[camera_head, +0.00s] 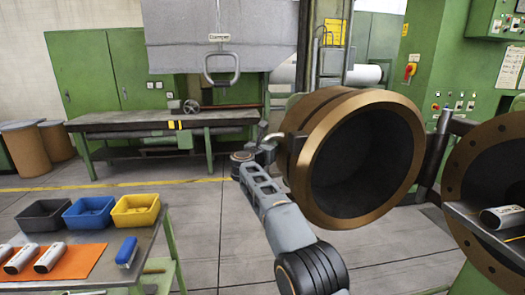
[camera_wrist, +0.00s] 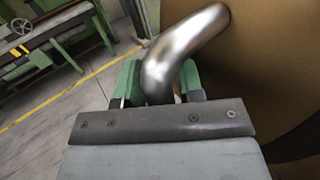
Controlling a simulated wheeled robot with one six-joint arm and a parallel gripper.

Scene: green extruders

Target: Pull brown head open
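The brown head (camera_head: 303,190) is a thick round ring with a dark hollow inside, standing at an angle in the middle of the head view. It fills the right of the wrist view as a brown surface (camera_wrist: 260,75). Its bent metal handle (camera_head: 272,137) sticks out from its left side. The handle is large and silver in the wrist view (camera_wrist: 185,48). My gripper (camera_head: 262,150) is at the handle. In the wrist view its green fingers (camera_wrist: 160,82) sit on both sides of the handle and appear closed against it; the lowest part of the handle is hidden.
A brown bolted flange (camera_head: 457,200) stands at the right, joined to the head by a dark hinge (camera_head: 436,150). A table at lower left holds bins (camera_head: 135,221) and a blue brush (camera_head: 126,252). A long workbench (camera_head: 160,127) stands behind. Floor between them is clear.

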